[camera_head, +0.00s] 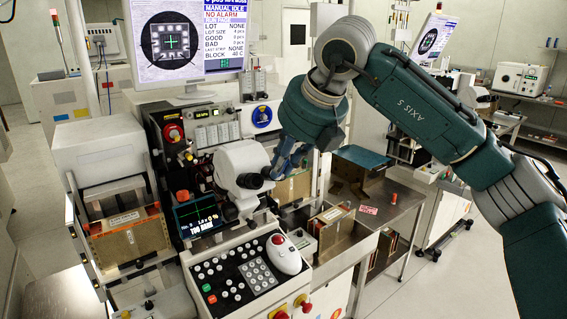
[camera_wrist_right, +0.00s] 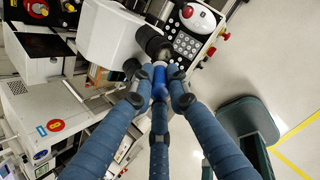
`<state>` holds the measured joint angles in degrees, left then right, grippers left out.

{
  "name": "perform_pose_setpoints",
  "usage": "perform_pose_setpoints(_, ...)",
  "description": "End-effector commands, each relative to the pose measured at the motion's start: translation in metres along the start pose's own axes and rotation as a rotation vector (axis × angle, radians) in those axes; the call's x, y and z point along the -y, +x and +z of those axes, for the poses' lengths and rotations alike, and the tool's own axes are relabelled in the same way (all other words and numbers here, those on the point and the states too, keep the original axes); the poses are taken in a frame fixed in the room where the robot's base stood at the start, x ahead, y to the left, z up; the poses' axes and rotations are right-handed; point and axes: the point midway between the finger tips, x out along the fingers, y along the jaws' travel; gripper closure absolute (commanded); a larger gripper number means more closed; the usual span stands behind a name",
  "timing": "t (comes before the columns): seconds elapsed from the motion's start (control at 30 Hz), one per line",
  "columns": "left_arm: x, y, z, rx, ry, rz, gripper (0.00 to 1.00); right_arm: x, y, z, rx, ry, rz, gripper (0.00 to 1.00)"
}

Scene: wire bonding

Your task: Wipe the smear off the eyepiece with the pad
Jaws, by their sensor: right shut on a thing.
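The white microscope head (camera_head: 240,165) stands on the bonding machine, with a dark eyepiece (camera_head: 250,181) facing right and forward. I cannot make out the smear. My left gripper is not in view.
The control panel with buttons and a white trackball mouse (camera_head: 283,254) lies in front of the microscope. A monitor (camera_head: 187,40) stands behind. A small screen (camera_head: 199,214) is left of the eyepieces. A metal side table (camera_head: 392,215) stands at right.

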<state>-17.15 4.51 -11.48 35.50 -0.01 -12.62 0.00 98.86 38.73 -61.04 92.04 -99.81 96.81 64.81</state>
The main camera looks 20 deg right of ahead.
Motion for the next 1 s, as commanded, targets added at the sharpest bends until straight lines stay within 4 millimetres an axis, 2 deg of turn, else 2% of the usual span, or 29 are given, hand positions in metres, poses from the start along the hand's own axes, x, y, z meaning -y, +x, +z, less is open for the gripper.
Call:
perform_pose_setpoints(0.53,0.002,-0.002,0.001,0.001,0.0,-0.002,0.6,0.033,-0.001,0.021,0.001,0.001,0.0,0.98)
perform_pose_setpoints(0.77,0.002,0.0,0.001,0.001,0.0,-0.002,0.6,0.032,0.001,0.022,0.001,0.0,0.0,0.99)
perform_pose_setpoints(1.0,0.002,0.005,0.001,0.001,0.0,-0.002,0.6,0.017,0.002,0.011,0.001,-0.003,0.001,0.99)
